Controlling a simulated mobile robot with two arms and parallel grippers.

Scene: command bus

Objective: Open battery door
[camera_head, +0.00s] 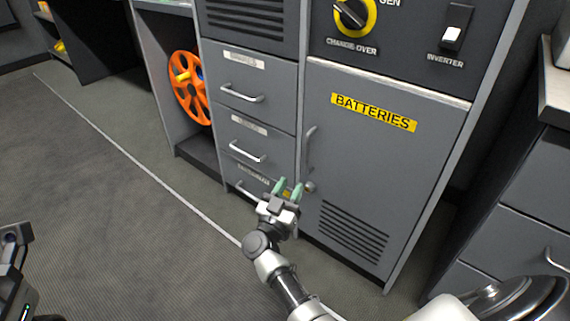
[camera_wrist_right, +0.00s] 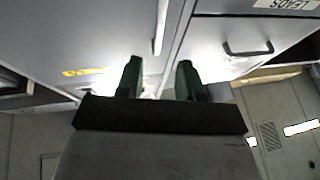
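In the right wrist view, the open gripper (camera_wrist_right: 160,78) points at the cabinet, with the door handle (camera_wrist_right: 159,28) beyond the fingers. Nothing shows held. My left gripper (camera_head: 16,234) is partly in view at the left edge; its opening is unclear.
Shut drawers (camera_head: 245,145) with bar handles stand left of the door. An orange reel (camera_head: 189,88) sits in an open bay farther left. A change-over switch (camera_head: 355,16) and inverter switch (camera_head: 455,27) are above. Another grey cabinet (camera_head: 515,200) stands right. The left floor is clear.

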